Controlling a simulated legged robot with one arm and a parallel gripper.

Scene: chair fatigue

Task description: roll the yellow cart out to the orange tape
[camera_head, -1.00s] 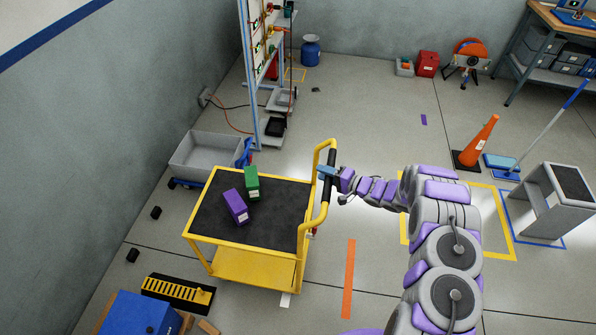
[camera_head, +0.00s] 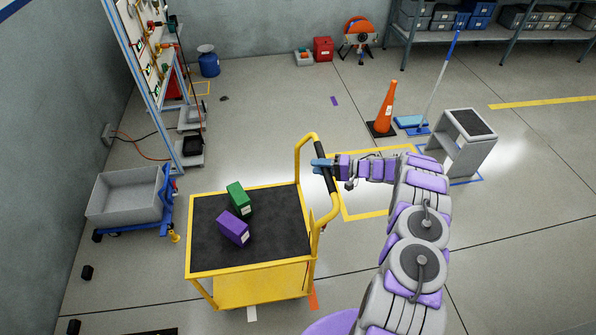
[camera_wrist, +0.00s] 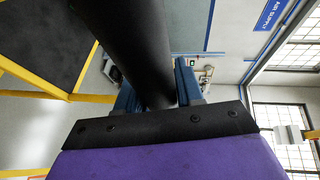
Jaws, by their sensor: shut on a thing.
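The yellow cart (camera_head: 262,285) stands left of my arm in the head view, with a dark top and a black-gripped yellow push handle on its right side. My gripper (camera_head: 321,164) is shut on the black handle grip (camera_head: 326,168); in the wrist view the grip passes between the blue fingers of my gripper (camera_wrist: 158,90). A green box (camera_head: 239,199) and a purple box (camera_head: 233,228) sit on the cart's top.
A grey tub (camera_head: 125,199) on a blue dolly stands left of the cart. An orange cone (camera_head: 387,110) and a grey step stool (camera_head: 463,140) stand farther right. A tall panel rack (camera_head: 150,75) is at the back left. Floor right of my arm is clear.

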